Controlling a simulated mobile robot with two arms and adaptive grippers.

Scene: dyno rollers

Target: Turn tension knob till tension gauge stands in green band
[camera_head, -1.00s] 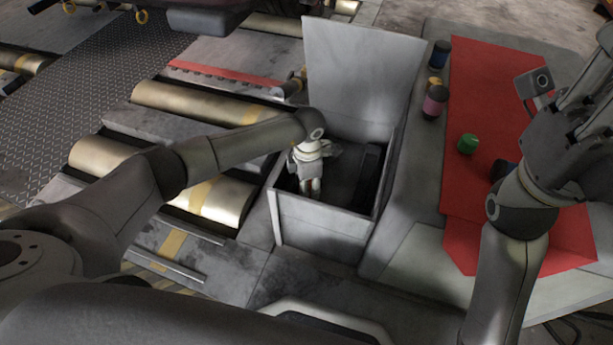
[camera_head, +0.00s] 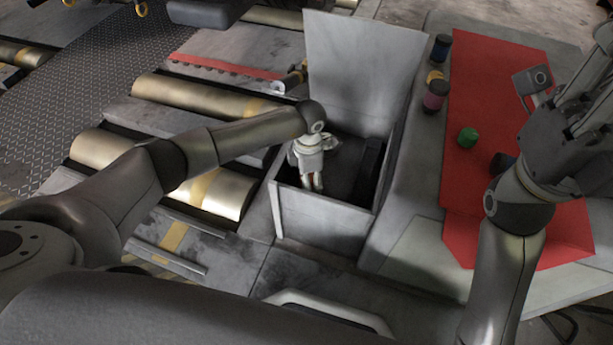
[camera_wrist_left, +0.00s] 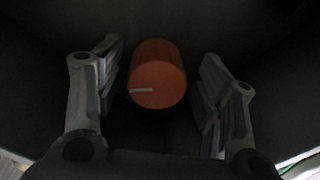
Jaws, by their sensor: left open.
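The tension knob (camera_wrist_left: 158,74) shows in the left wrist view as an orange cylinder with a short white mark on its face. My left gripper (camera_wrist_left: 160,95) is open, with one finger on each side of the knob and dark gaps between. In the head view my left gripper (camera_head: 312,182) points down into the open grey box (camera_head: 325,213), and the knob is hidden there. I cannot make out the tension gauge or its green band. My right gripper (camera_head: 592,112) is at the right edge, away from the box, its fingers partly cut off.
The box's raised lid (camera_head: 362,75) stands behind my left gripper, and its walls surround the fingers. A red mat (camera_head: 490,95) to the right bears a green object (camera_head: 467,137). Small jars (camera_head: 436,95) stand beside the mat. Metal rollers (camera_head: 215,190) lie to the left.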

